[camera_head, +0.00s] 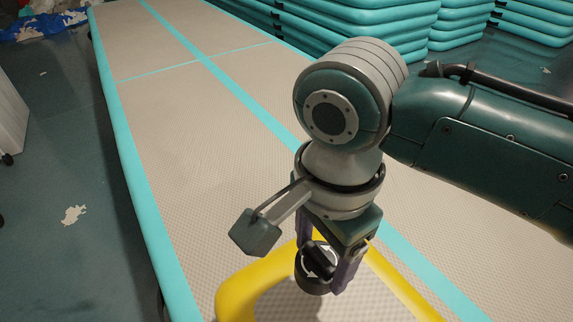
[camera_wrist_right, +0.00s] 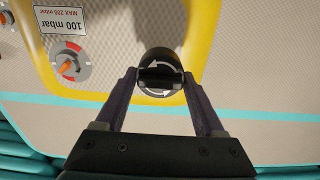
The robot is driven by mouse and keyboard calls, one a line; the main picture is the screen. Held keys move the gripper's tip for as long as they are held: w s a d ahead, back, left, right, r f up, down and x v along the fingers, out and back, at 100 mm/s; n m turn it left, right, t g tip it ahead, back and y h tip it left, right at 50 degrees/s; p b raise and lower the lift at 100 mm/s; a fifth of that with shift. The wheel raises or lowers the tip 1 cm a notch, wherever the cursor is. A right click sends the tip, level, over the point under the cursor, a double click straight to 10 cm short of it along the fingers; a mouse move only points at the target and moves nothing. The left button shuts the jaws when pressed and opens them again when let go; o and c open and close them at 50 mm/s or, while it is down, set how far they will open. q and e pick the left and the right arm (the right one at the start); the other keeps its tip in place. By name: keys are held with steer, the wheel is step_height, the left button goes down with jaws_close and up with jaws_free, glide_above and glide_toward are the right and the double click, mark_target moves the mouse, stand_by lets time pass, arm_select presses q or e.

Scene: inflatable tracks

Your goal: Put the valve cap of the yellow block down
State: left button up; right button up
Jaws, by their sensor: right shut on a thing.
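The valve cap (camera_head: 316,262) is black and round, with white curved arrows on its face. My right gripper (camera_head: 328,272) is shut on it, with a dark finger on each side. The cap also shows between the fingertips in the right wrist view (camera_wrist_right: 159,66). The yellow block (camera_head: 236,292) has a grey textured top and a yellow rim; the rim shows in the wrist view too (camera_wrist_right: 204,40). The cap overlaps the rim in both views; I cannot tell its height above it. On the block's top is an orange and grey valve (camera_wrist_right: 70,66). My left gripper is out of view.
A long grey inflatable track (camera_head: 200,150) with turquoise edges lies under the block. Turquoise-edged inflatables (camera_head: 350,20) are stacked at the back. A printed pressure label (camera_wrist_right: 62,20) is beside the valve. The track's far part is clear.

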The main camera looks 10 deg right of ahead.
mark_target(317, 275)
step_height(317, 275, down, 5)
steer(key=b, duration=0.2)
steer(key=shift+f+b, duration=0.2)
steer(key=shift+b, duration=0.15)
steer(key=shift+f, duration=0.1)
steer(key=shift+f, duration=0.15)
steer(key=o, duration=1.3)
